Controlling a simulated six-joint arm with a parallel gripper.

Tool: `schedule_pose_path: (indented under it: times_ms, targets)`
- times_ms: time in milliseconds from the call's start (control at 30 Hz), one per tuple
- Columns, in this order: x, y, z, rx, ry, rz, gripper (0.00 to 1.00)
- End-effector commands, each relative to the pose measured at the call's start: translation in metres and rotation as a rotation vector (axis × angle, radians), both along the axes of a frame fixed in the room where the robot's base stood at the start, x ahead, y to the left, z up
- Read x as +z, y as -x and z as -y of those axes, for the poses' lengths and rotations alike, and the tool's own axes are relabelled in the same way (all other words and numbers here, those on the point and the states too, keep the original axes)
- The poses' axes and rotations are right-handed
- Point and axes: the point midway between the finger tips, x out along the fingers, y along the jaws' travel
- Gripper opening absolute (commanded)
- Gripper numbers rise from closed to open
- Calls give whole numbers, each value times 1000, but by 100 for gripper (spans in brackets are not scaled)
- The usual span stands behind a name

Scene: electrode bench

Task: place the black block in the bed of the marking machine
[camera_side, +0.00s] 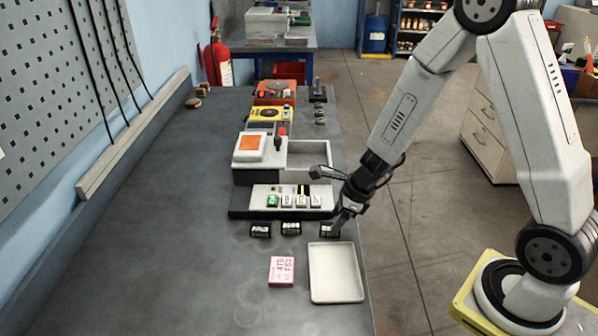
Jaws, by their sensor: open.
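Three small black blocks lie in a row on the bench in front of the marking machine: a left one (260,230), a middle one (291,228) and a right one (327,230). They carry pale markings too small to read. My gripper (335,224) is open and low, right at the right black block, partly covering it. I cannot tell whether the block is between the fingers. The pale marking machine (243,164) has an orange screen and a front panel with several buttons. A recessed grey area (308,155) at its right appears to be its bed and looks empty.
A white tray (314,288) lies in front of the blocks, with a pink marked block (282,270) left of it. A yellow device (262,115) and an orange box (271,88) stand behind the machine.

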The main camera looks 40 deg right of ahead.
Motion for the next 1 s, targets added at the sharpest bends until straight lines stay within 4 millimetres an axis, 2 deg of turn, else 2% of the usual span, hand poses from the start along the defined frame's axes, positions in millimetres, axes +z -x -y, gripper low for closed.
schedule_pose_path:
  times_ms: [400,1000]
  targets:
    - [-26,-9,-7,0,1,-1,62]
    - [-27,-9,-7,1,1,1,62]
